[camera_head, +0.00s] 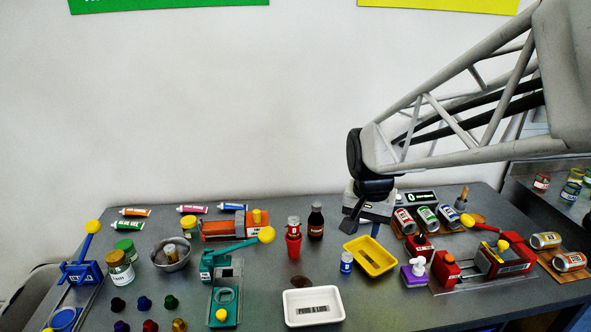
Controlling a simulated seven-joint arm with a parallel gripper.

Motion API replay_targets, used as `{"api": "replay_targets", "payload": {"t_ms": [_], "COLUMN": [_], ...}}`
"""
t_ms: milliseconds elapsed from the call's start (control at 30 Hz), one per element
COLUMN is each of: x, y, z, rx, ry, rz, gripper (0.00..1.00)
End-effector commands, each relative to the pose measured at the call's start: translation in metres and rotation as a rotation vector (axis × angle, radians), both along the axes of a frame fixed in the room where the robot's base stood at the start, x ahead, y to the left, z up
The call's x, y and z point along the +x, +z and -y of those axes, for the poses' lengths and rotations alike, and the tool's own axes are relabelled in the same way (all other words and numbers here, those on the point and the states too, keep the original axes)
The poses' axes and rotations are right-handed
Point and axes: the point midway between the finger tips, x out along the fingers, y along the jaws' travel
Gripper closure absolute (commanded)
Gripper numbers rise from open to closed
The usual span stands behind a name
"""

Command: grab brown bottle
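My gripper (360,226) hangs from the end of the white lattice arm, pointing down over the table. It is to the right of the bottle and apart from it in the picture. A dark finger shows on its left side. The other finger is not clear, so I cannot tell whether it is open or shut.
A red bottle in a red cup (293,247) stands close left of the brown bottle. A yellow tray (371,253), a small blue-labelled bottle (346,262) and a white tray (313,320) are in front. Cans (427,217) lie at right. The table behind the bottle is clear.

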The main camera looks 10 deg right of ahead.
Motion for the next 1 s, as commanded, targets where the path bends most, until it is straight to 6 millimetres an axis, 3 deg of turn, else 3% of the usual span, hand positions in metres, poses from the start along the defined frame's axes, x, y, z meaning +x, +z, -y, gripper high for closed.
{"api": "replay_targets", "payload": {"t_ms": [500,1000], "x": [0.108,0.192], "y": [-0.057,-0.134], "z": [0.026,0.054], "rx": [0.006,-0.010], "ry": [-0.317,-0.604], "rz": [-0.082,-0.148], "gripper": [0.67,0.67]}}
